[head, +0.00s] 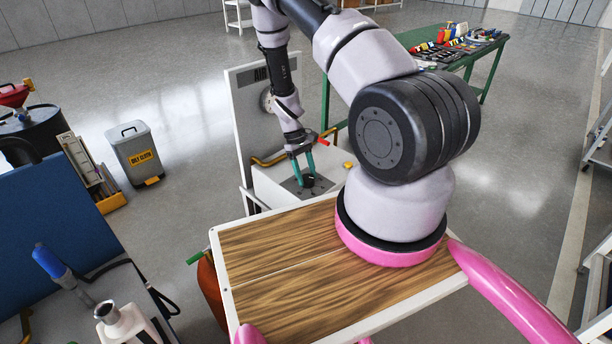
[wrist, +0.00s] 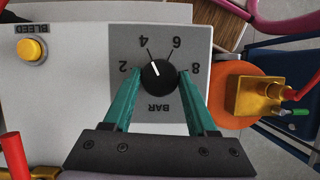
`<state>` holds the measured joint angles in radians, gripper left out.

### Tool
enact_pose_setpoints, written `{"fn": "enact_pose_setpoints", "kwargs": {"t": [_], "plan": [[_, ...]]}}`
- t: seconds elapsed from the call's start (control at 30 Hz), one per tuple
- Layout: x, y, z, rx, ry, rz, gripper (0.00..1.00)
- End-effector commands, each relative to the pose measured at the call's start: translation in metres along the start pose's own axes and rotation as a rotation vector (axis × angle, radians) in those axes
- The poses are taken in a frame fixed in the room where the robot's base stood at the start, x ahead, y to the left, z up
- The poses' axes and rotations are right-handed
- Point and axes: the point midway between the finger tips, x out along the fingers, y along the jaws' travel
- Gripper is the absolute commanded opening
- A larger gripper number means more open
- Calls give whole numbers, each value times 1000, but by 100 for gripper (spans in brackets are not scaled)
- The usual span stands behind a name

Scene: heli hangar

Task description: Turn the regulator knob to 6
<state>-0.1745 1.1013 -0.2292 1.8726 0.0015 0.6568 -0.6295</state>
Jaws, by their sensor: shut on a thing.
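The regulator knob (wrist: 158,75) is a round black knob with a white pointer line, on a grey dial plate (wrist: 190,40) marked 2, 4, 6, 8 and BAR, seen upside down in the wrist view. The pointer is up and slightly left, about in line with the 4 tick; the 6 tick is to its right. My gripper (wrist: 160,78) has a teal finger on each side of the knob and is shut on it. In the head view my gripper (head: 305,178) reaches down to the dark knob (head: 309,182) on the white box, with the dial marks too small to read.
A yellow BLEED button (wrist: 32,49) is left of the dial in the wrist view. A brass fitting (wrist: 258,96) on an orange cylinder is at its right. In the head view an upright panel with a gauge (head: 267,101) stands behind the box; my wooden deck (head: 280,245) is in front.

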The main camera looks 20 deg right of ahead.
Motion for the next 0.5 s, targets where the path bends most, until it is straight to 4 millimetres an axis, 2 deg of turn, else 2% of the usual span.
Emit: {"fn": "enact_pose_setpoints", "kwargs": {"t": [0.5], "plan": [[0, 4, 1, 453, 2, -188, 2]]}}
